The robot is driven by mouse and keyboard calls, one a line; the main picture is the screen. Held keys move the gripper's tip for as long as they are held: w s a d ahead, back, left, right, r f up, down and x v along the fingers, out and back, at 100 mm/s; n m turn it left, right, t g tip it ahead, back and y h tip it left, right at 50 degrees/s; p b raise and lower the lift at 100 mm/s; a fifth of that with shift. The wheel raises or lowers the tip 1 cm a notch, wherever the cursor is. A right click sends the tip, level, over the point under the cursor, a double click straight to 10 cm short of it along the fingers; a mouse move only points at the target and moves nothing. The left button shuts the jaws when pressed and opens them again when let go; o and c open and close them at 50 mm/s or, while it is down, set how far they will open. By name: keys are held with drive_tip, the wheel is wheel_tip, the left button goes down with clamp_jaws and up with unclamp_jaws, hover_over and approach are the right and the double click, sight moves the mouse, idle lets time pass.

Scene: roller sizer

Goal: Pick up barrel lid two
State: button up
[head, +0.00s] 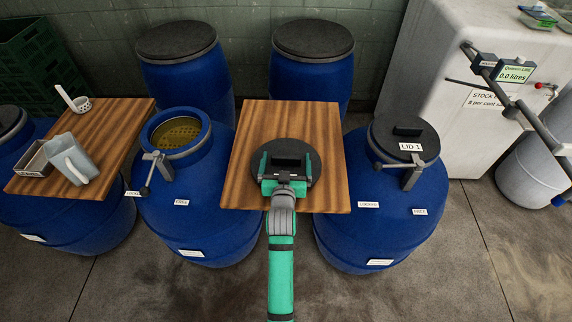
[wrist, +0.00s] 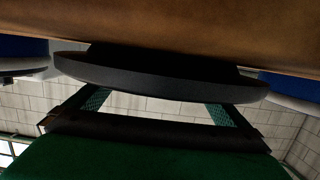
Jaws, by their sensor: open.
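A round black lid (head: 289,181) lies on the wooden board in the middle of the head view. No label can be read on it, so I cannot confirm that it is lid two. A dark raised block, likely its handle (head: 288,160), shows at its middle. My gripper (head: 286,166) is over this lid with its green fingers apart, one to each side of the block. In the wrist view the lid (wrist: 160,75) shows as a dark disc in front of the spread fingers (wrist: 158,104). I cannot tell whether the fingers touch it.
The board (head: 330,130) stands between an open blue barrel (head: 190,220) on the left and a barrel (head: 375,235) closed with lid 1 (head: 405,135) on the right. Both have lever clamps. A second board (head: 110,130) holds a jug (head: 72,158), tray and strainer. A pipe (head: 525,115) crosses at right.

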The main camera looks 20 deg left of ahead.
drive_tip(key=shift+w, duration=0.25)
drive_tip(key=c, duration=1.2)
drive_tip(key=shift+c, duration=1)
drive_tip(key=shift+a, duration=0.1)
